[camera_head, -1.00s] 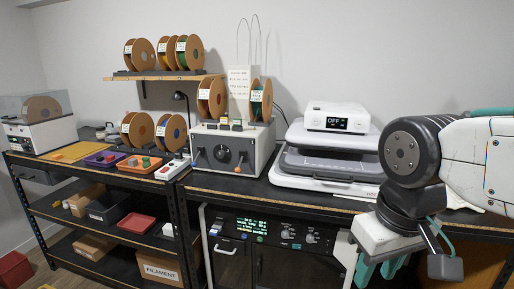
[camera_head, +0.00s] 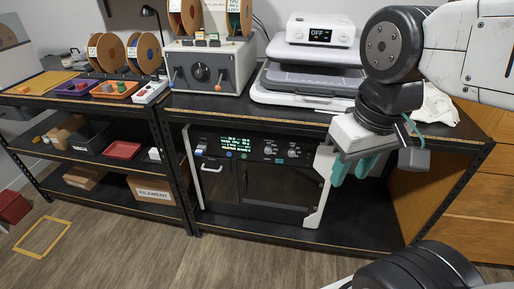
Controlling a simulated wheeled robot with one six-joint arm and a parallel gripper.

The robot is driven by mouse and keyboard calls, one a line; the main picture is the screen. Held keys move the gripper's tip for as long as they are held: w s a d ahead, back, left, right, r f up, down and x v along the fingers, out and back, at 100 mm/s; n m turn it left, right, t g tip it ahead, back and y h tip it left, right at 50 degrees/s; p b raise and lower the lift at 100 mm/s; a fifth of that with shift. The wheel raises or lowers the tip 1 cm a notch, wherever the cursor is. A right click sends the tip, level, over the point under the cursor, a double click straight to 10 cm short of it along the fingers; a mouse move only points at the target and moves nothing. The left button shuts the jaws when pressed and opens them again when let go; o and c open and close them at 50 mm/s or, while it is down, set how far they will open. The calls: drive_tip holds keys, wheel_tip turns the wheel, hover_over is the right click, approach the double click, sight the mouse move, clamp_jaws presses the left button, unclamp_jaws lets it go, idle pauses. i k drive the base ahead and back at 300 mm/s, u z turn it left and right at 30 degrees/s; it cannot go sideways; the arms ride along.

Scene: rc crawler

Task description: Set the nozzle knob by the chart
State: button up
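The dark machine (camera_head: 262,188) on the lower shelf has a lit green-text display (camera_head: 235,144) and two small round knobs on its front panel, a left knob (camera_head: 269,149) and a right knob (camera_head: 293,153). Their labels are too small to read, so I cannot tell which is the nozzle knob.
A grey box (camera_head: 212,68) with a large black dial and a white press-like machine (camera_head: 308,84) reading OFF stand on the bench top. Small trays (camera_head: 115,89) and spools are at left. The floor in front (camera_head: 130,240) is mostly clear, with a yellow floor outline (camera_head: 43,237).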

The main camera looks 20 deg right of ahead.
sight(268, 150)
drive_tip(key=z, duration=1.85)
drive_tip(key=i, duration=0.65)
drive_tip(key=u, duration=2.05)
